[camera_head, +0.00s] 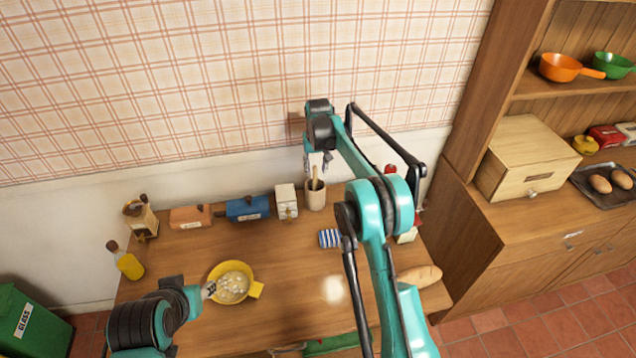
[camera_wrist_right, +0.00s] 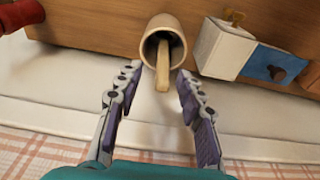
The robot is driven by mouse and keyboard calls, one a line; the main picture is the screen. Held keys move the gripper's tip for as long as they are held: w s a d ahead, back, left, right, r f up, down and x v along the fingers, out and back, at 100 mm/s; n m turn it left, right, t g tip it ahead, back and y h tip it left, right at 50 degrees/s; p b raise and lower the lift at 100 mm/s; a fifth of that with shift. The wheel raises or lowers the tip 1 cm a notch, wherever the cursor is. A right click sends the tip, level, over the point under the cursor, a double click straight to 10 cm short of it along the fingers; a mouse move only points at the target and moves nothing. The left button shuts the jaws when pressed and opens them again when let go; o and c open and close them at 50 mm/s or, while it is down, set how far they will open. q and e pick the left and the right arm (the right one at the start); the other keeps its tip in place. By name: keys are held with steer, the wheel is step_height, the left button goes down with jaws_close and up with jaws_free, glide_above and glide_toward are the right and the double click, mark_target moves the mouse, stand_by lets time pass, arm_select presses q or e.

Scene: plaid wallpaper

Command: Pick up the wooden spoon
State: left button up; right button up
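The wooden spoon (camera_head: 315,174) stands in a beige cup (camera_head: 315,198) at the back of the table, with its handle sticking out of the top. In the right wrist view the spoon (camera_wrist_right: 163,72) leans out of the cup (camera_wrist_right: 160,28) toward the camera. My right gripper (camera_head: 317,161) is above the cup, its fingers pointing down. In the right wrist view the right gripper (camera_wrist_right: 158,77) is open and empty, with a finger on each side of the spoon's end. My left gripper (camera_head: 208,290) is at the left rim of a yellow pan; its opening is unclear.
The yellow pan (camera_head: 231,284) holds pale food. A white box (camera_head: 286,201), a blue box (camera_head: 247,208) and an orange box (camera_head: 190,216) stand left of the cup. A striped blue item (camera_head: 329,238) is in front of it. The wall is close behind.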

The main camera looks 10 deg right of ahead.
mark_target(315, 177)
steer(key=f, duration=0.2)
steer(key=f+b, duration=0.1)
steer(key=f, duration=0.1)
steer(key=w+f, duration=0.1)
steer(key=f, duration=0.1)
steer(key=shift+a+b, duration=0.15)
steer(key=shift+b, duration=0.2)
steer(key=shift+r, duration=0.1)
jaws_close()
